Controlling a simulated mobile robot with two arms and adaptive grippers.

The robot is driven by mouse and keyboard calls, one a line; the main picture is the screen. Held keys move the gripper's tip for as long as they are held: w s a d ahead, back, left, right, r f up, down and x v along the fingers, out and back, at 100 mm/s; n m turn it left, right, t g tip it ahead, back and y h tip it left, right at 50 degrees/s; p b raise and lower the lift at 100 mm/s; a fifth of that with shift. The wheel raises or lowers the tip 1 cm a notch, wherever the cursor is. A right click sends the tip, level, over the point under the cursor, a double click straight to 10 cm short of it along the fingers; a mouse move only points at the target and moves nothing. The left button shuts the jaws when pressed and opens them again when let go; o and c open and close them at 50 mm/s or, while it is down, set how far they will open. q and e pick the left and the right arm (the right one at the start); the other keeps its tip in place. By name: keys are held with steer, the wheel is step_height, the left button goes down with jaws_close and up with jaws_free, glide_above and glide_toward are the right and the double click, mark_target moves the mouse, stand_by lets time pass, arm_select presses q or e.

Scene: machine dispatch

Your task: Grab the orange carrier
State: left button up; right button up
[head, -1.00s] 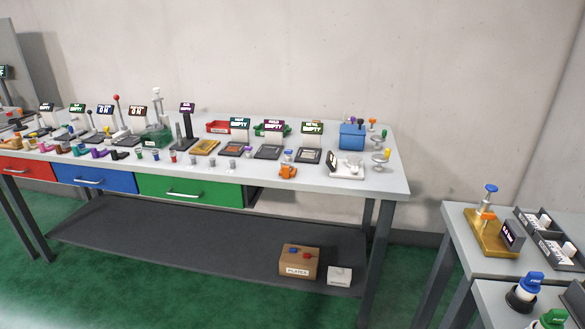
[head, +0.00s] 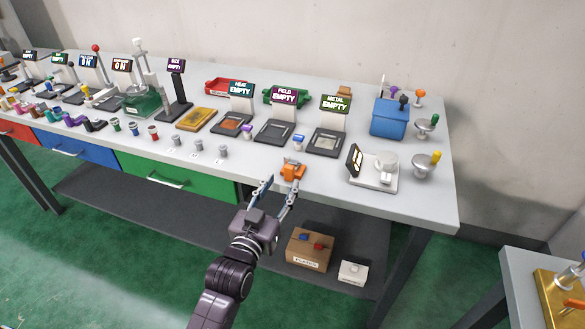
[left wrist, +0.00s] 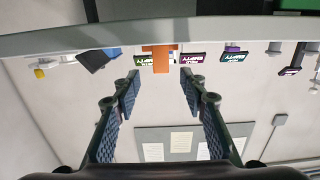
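The orange carrier (head: 293,171) stands near the front edge of the long grey table. A small white piece with a blue top (head: 299,142) shows directly behind or on it; I cannot tell whether they are joined. My left gripper (head: 281,186) is open and empty at the table's front edge, just in front of the carrier. In the left wrist view, which is upside down, the carrier (left wrist: 158,58) shows beyond the gap between the open fingertips (left wrist: 160,77), with no visible contact. My right gripper is not in view.
To the carrier's right is a white device (head: 374,179) with a small dark screen. Behind are dark pads with signs, such as the metal pad (head: 327,142). Several small cylinders (head: 223,151) stand to the left. A lower shelf holds a cardboard box (head: 310,250).

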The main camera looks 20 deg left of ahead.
mark_target(288, 169)
arm_select(q)
steer(key=w, duration=0.4)
steer(key=w+p, duration=0.1)
steer(key=w, duration=0.1)
steer(key=shift+w+r, duration=0.3)
steer(key=shift+w+f, duration=0.1)
steer(key=shift+w, duration=0.4)
jaws_close()
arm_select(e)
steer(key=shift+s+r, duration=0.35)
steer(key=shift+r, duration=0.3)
